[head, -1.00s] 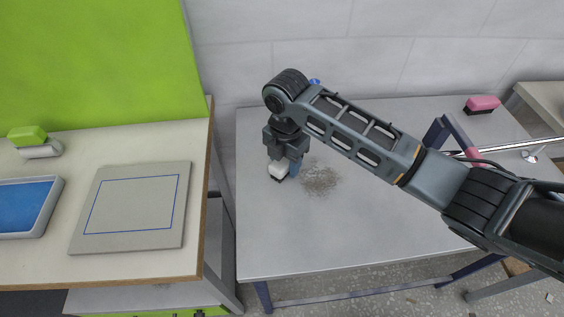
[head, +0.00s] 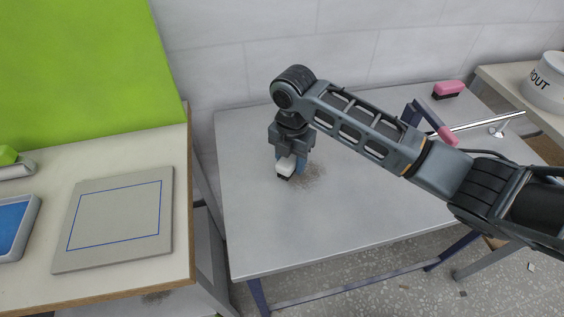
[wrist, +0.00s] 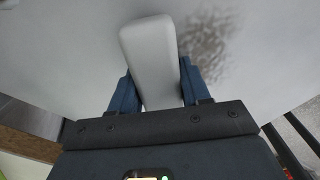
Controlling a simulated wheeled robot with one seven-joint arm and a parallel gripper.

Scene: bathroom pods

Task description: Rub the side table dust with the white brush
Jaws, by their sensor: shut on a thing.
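The white brush (head: 285,167) is held upright in my gripper (head: 290,163), dark bristles down at the grey side table (head: 340,225). In the wrist view the brush's pale back (wrist: 149,60) lies between the two blue fingers of my gripper (wrist: 153,88). The brown dust patch (head: 310,176) is on the table just right of the brush, partly hidden by the gripper and brush. It also shows in the wrist view as a speckled smear (wrist: 203,50), right of the brush. Whether the bristles touch the tabletop is hard to tell.
A pink brush (head: 447,89) lies at the table's back right, near a squeegee-like tool with a metal rod (head: 490,122). A wooden-edged bench with a grey board (head: 120,215) stands left, across a gap. A white bucket (head: 545,82) stands far right. The table's front is clear.

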